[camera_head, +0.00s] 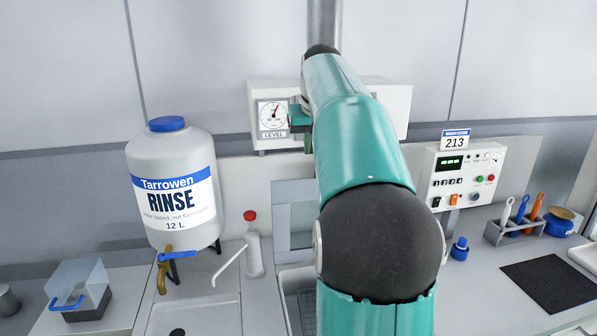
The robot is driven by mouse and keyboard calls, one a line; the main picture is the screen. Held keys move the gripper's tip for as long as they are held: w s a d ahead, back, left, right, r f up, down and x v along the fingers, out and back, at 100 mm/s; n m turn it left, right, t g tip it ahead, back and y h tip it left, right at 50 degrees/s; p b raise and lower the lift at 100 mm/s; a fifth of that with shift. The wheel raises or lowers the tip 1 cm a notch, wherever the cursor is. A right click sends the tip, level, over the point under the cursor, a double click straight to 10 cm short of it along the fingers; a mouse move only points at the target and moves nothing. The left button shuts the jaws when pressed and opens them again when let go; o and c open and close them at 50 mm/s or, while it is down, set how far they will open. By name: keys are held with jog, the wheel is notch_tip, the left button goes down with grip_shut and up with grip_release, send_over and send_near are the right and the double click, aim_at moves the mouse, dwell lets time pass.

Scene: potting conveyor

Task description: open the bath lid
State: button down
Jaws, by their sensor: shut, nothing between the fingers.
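A small box (80,290) with a sloping clear-grey top, a blue bar handle (67,303) and a dark lower part stands at the far left on the counter. Its top looks closed; I cannot tell for sure that it is the bath. In the middle, a grey upright frame (292,192) stands behind a pale basin, both largely covered by my arm. My teal arm rises through the centre of the view and bends at the top.
A rinse bottle (172,190) with a tap stands left, beside a red-capped bottle (253,250). A level gauge (272,118) is on a wall box (395,105). Right are a control panel (468,175), a blue-capped bottle (459,249), a tool rack (515,232) and a dark mat (550,283).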

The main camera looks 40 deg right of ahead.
send_over(304, 191)
jog(key=w, duration=0.1)
jog(key=f, duration=0.6)
jog(key=d+f, duration=0.1)
jog(key=f, duration=0.2)
jog(key=shift+s+a, duration=0.1)
jog(key=shift+s+a, duration=0.1)
jog(key=shift+s, duration=0.15)
jog(key=s+a+f+t, duration=0.1)
jog(key=s+a, duration=0.3)
jog(key=s, duration=0.3)
jog(key=shift+s+f+h, duration=0.15)
jog(key=shift+f+h, duration=0.25)
